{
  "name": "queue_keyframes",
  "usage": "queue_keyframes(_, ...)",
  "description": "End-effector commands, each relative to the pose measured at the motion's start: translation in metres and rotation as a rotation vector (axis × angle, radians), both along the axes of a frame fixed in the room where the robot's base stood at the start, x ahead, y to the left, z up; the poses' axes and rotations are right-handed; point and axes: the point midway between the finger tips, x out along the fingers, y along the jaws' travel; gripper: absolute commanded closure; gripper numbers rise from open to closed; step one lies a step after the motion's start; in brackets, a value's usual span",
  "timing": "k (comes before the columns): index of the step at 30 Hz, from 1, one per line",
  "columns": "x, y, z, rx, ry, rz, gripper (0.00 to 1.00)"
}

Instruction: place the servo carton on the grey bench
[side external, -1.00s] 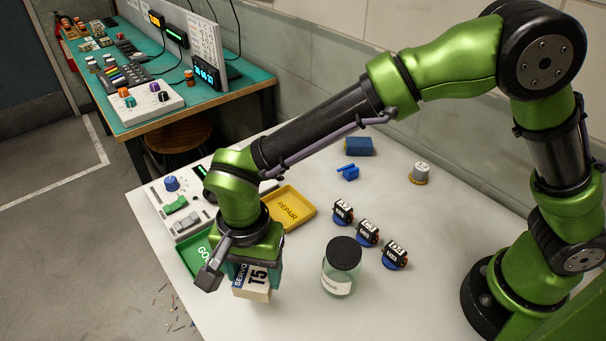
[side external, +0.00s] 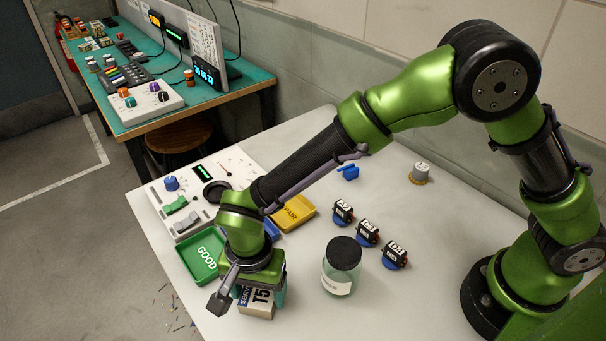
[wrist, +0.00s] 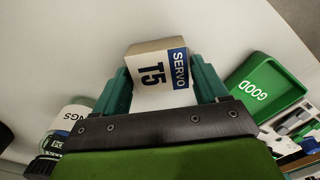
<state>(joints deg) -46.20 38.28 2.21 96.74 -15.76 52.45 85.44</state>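The servo carton (side external: 257,302) is a small tan box with a white and blue label reading "SERVO T5". My gripper (side external: 261,288) is shut on it, near the front edge of the grey bench (side external: 225,325). In the wrist view the carton (wrist: 158,76) sits between the two green fingers, with its label facing the camera. The carton is very close to the bench top; I cannot tell whether its underside touches.
A green GOOD tray (side external: 203,257) is left of my gripper, and a yellow REPAIR tray (side external: 297,212) is behind it. A dark-lidded jar (side external: 341,268) stands to the right. Several small servos (side external: 368,232) stand beyond it. A control panel (side external: 190,207) is at the back left.

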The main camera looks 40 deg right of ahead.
Motion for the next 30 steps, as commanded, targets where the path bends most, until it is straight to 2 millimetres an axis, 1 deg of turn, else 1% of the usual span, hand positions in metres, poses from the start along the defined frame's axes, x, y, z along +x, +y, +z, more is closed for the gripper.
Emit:
queue_keyframes(1,0.0,0.0,0.0,0.0,0.0,0.0,0.19)
queue_keyframes(2,0.0,0.0,0.0,0.0,0.0,0.0,0.14)
queue_keyframes(3,0.0,0.0,0.0,0.0,0.0,0.0,0.12)
queue_keyframes(13,0.0,0.0,0.001,0.0,0.0,0.001,0.12)
queue_keyframes(14,0.0,0.0,0.004,0.001,-0.001,0.001,0.12)
queue_keyframes(17,0.0,0.001,0.018,0.003,-0.004,0.0,0.12)
queue_keyframes(20,-0.002,-0.002,0.039,0.004,-0.005,0.0,0.12)
queue_keyframes(22,-0.005,-0.005,0.056,0.005,-0.005,0.0,0.12)
queue_keyframes(30,-0.005,-0.005,0.122,0.004,-0.005,0.001,0.12)
